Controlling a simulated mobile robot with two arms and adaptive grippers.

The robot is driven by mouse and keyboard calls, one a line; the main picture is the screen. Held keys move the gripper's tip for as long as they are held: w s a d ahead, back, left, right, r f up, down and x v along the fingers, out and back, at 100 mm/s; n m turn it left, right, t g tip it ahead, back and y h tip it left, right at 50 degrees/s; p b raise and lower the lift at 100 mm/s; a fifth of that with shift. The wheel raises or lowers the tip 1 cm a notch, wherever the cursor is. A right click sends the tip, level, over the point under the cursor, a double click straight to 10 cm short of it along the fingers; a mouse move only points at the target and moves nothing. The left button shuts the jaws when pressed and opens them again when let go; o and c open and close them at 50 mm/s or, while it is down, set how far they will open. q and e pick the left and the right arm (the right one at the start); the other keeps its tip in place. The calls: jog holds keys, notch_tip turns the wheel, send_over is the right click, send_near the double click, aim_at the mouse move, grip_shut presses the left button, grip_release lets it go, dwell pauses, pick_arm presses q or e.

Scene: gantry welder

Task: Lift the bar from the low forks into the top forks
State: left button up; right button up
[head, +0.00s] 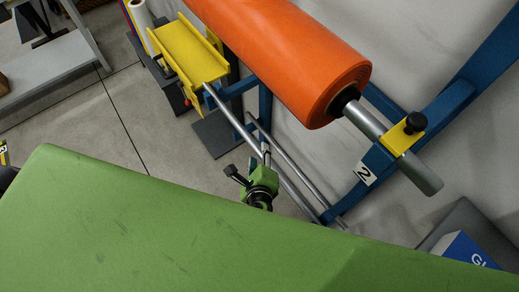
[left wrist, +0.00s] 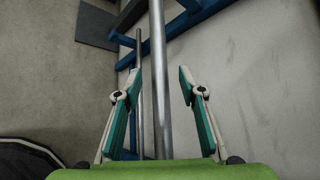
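A grey steel bar (head: 227,112) runs low and slanting below an orange roll in the head view. In the left wrist view a grey bar (left wrist: 158,80) passes lengthwise between the two fingers, with a gap on each side. My left gripper (head: 252,160) is at the low rods in the head view. It is open in the left wrist view (left wrist: 156,88), its fingers spread and apart from the bar. Contact with the palm is hidden. A thinner rod (left wrist: 139,75) runs beside the bar on the left. My right gripper is not in view.
The orange roll (head: 290,55) sits on a thick shaft (head: 362,120), held at a yellow bracket (head: 400,137) with a black knob. Blue frame beams (head: 455,95) stand at the right. A yellow trough (head: 188,52) is at upper left. Clear floor (head: 115,110) lies left.

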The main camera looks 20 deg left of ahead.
pick_arm(q)
jog(key=shift+w+a+f, duration=0.15)
jog(key=shift+w+f, duration=0.1)
jog(key=shift+w, duration=0.15)
jog(key=shift+s, duration=0.1)
jog(key=shift+c, duration=0.4)
grip_shut()
jog(key=shift+r, duration=0.1)
